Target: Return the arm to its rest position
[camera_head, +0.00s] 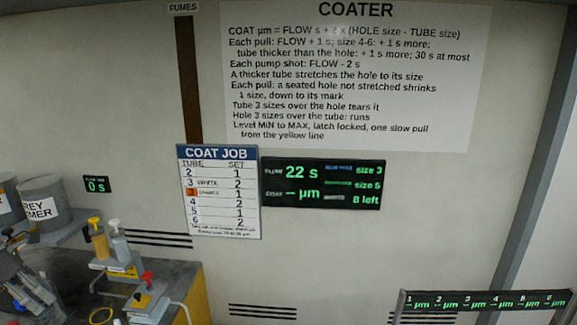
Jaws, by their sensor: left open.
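My left gripper (36,290) is at the lower left edge in the head view, over the dark counter. It is open, and I see nothing between its fingers. Its fingertips are small and partly cut off by the picture's edge. My right gripper is not in view.
A grey primer bucket (45,190) stands behind my left gripper. A coat job board (218,215) and a green-lit display (320,183) hang on the wall.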

